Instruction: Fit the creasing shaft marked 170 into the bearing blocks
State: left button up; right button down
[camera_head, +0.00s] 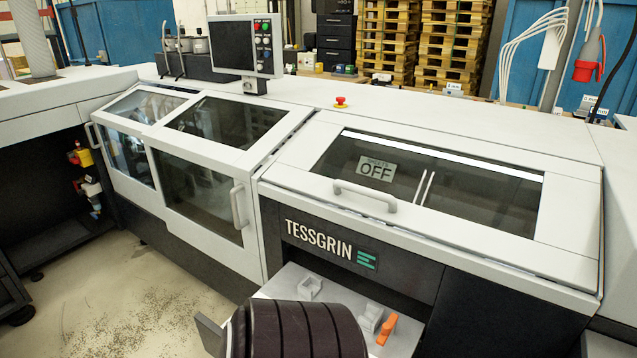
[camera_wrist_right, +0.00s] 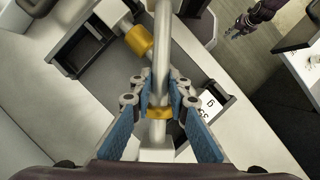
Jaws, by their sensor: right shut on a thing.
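In the right wrist view my right gripper (camera_wrist_right: 159,103) is shut on a pale metal shaft (camera_wrist_right: 162,60). The shaft runs from the top edge down between the blue finger pads, with a brass-coloured collar (camera_wrist_right: 158,113) at the fingers. No 170 mark is readable on it. Below the collar a pale block (camera_wrist_right: 156,150) shows; I cannot tell whether the shaft touches it. My left gripper (camera_wrist_right: 238,32) shows small at the wrist view's top right.
A second brass-coloured piece (camera_wrist_right: 140,40) lies left of the shaft, beside a dark tray (camera_wrist_right: 84,50). A card with digits (camera_wrist_right: 208,104) is at the right. An orange piece (camera_head: 387,328) stands on the shelf. The machine's glazed cover (camera_head: 440,180) is closed.

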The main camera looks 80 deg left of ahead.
aim_at(293, 281)
jog(key=u, duration=1.5)
jog(key=j+u, duration=0.2)
jog(key=u, duration=0.15)
jog(key=j+u, duration=0.25)
jog(key=u, duration=0.15)
jog(key=i+j+u, duration=0.1)
jog(key=u, duration=0.25)
jog(key=i+j, duration=0.1)
jog(key=j, duration=0.2)
jog(key=i+j, duration=0.15)
jog(key=j, duration=0.2)
jog(key=i+j, duration=0.1)
jog(key=j, duration=0.2)
